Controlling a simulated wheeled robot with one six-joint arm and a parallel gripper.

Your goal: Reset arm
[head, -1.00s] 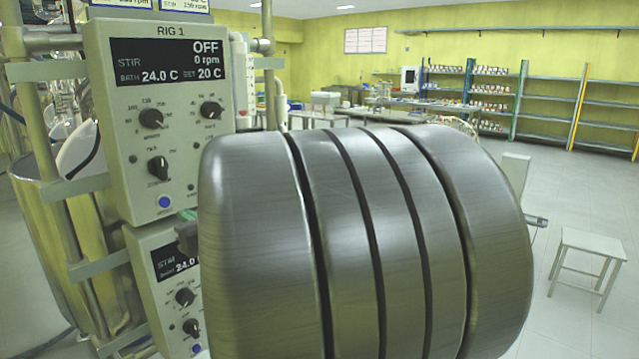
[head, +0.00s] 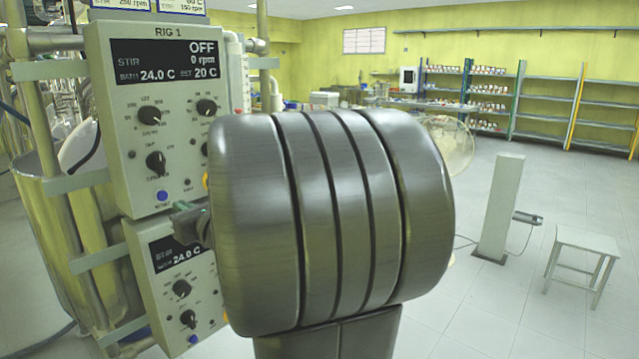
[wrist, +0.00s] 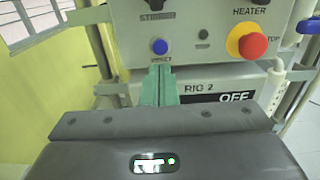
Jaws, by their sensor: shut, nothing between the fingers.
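My gripper (wrist: 159,72) shows in the wrist view as two green fingers, closed together with nothing between them. The tips are just below the blue button (wrist: 160,46) of the Rig 1 control box (wrist: 200,14); I cannot tell the depth gap. In the head view my gripper (head: 186,222) shows in part near the lower edge of that box (head: 150,110), left of my large grey arm link. The box's display (head: 163,62) reads OFF, 0 rpm, bath 24.0 C, set 20 C. Its blue button (head: 162,196) is uncovered.
A red stop knob (wrist: 252,45) is right of the blue button. The Rig 2 box (head: 178,285) sits directly below. A metal vessel (head: 45,240) stands at left among frame tubes. A post (head: 500,210) and a stool (head: 583,245) stand at right, with open floor around them.

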